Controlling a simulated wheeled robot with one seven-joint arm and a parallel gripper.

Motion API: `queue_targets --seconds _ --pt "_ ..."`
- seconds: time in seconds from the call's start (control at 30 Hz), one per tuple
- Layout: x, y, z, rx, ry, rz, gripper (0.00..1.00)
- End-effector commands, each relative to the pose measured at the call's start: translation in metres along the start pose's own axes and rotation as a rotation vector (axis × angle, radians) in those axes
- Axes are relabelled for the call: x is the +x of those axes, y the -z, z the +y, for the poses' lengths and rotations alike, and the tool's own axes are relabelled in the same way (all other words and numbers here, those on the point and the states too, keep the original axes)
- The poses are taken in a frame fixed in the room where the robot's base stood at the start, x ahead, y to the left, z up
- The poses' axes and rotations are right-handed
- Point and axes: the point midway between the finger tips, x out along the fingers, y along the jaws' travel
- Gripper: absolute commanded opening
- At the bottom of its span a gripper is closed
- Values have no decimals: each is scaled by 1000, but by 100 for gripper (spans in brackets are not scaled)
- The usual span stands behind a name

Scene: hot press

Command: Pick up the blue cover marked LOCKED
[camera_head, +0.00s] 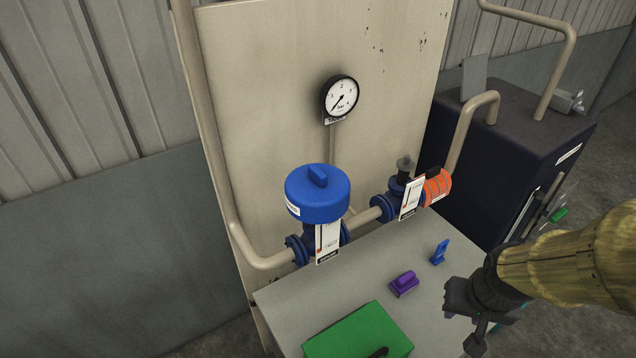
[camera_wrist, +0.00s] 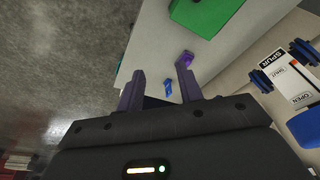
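A round blue cover (camera_head: 317,199) with a raised grip bar on top sits over the left valve on the pipe, upright. A small white label (camera_head: 292,209) is on its side, too small to read in the head view. A white tag (camera_head: 327,240) hangs below it. In the wrist view a blue rounded part, likely the same cover (camera_wrist: 306,127), is cut off at the right edge beside a tag reading OPEN. My gripper (camera_wrist: 162,68) is open and empty, with its fingers spread. In the head view it is over the table's right side, well apart from the cover.
The grey table (camera_head: 300,302) carries a green box (camera_head: 357,333), a purple piece (camera_head: 404,284) and a small blue piece (camera_head: 439,252). A second valve (camera_head: 384,207) with an orange part (camera_head: 437,186) is right of the cover. A gauge (camera_head: 341,98) and panel stand behind.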

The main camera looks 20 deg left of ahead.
Motion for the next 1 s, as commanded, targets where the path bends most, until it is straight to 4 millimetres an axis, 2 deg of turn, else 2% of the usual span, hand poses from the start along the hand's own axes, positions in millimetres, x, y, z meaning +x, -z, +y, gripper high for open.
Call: queue_targets --seconds 0.07,0.23,0.37,0.47,0.63,0.77,0.87,1.0 --pt "0 0 0 0 0 0 42" --pt "2 7 -4 -30 -1 25 42" --pt "8 26 -14 -104 4 90 42" --pt "13 45 -31 -189 25 167 42" --pt "13 80 -73 -339 104 325 42" --pt "5 101 -110 -438 193 455 42" --pt "-8 115 -141 -503 276 563 42" --pt "-38 130 -184 -578 409 727 42"
